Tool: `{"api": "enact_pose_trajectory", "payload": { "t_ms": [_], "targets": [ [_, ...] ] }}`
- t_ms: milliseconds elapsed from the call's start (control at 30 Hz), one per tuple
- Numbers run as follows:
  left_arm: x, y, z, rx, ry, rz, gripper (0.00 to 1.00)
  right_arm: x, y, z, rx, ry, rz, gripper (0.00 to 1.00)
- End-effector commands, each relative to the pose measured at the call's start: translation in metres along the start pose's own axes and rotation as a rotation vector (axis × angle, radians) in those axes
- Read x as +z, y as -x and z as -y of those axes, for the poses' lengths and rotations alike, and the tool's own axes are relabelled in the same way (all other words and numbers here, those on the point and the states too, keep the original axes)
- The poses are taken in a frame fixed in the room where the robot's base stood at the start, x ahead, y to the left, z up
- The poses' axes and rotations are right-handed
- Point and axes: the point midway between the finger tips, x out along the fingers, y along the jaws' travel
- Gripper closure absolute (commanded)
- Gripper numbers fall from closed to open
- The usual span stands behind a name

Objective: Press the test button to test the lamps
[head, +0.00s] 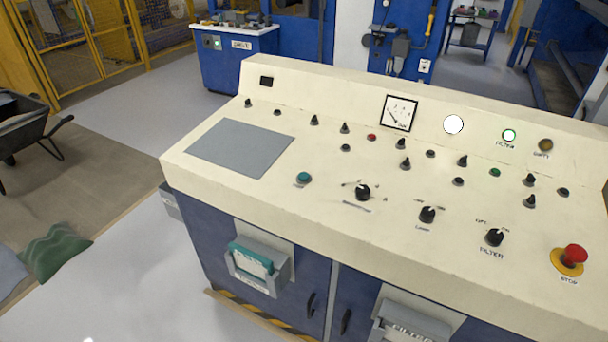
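A cream control console (400,240) with a blue cabinet below fills the middle and right of the head view. Its sloped top carries a teal push button (304,178), a small red button (371,137), a small green button (495,172) and several black switches. I cannot read which one is the test button. On the back panel a white round lamp (453,124) looks bright. A green-ringed lamp (508,135) looks lit, and an amber lamp (545,145) looks dark. Neither of my grippers is in view.
A red emergency stop knob (574,254) on a yellow base stands at the front right of the console. A dial gauge (399,112) and a bare grey plate (240,147) are on the console.

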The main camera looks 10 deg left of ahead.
Motion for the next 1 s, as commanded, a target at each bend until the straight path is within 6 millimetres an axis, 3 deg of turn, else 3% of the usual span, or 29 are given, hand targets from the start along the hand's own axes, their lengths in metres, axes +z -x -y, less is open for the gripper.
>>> {"api": "enact_pose_trajectory", "payload": {
  "t_ms": [100,1000],
  "targets": [
    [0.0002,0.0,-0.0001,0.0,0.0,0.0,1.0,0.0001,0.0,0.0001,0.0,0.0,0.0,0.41],
    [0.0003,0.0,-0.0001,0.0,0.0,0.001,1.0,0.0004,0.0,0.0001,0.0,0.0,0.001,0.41]
  ]
}}
